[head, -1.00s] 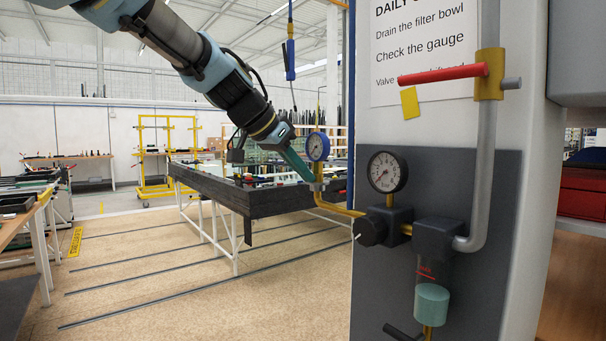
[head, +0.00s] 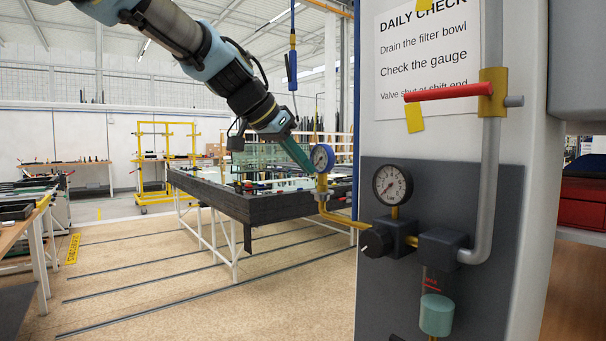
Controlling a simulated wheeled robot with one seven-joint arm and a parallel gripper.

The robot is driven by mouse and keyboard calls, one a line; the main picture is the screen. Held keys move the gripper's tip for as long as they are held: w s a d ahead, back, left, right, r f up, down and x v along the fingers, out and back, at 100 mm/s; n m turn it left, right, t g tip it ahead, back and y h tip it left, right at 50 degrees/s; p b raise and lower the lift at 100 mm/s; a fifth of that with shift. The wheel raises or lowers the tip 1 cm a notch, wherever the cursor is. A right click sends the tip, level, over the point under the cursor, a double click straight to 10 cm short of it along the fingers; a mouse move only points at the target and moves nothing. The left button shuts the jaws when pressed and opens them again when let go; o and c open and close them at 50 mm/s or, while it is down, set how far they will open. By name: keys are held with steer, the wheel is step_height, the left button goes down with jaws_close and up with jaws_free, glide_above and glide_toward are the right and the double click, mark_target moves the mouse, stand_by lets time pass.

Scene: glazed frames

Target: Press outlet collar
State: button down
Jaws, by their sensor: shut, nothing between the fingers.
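A blue-rimmed gauge (head: 321,157) stands on a short yellow collar-like fitting (head: 322,184) at the left end of the bent yellow pipe (head: 342,214). That fitting looks like the outlet collar, but it is small and I cannot be sure. My gripper (head: 309,169) comes down from the upper left with its teal fingers shut and empty. Its tips are at the lower left edge of the blue gauge, just above the fitting. I cannot tell whether they touch it.
A dark regulator knob (head: 376,241), a black-rimmed gauge (head: 393,185) and a filter bowl (head: 436,314) sit on the grey panel at right. A red lever (head: 444,93) is above. A dark-topped table (head: 265,207) stands behind my gripper. Floor at left is open.

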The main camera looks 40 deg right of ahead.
steer(key=b+v, duration=0.2)
steer(key=v, duration=0.6)
steer(key=shift+a+r, duration=0.15)
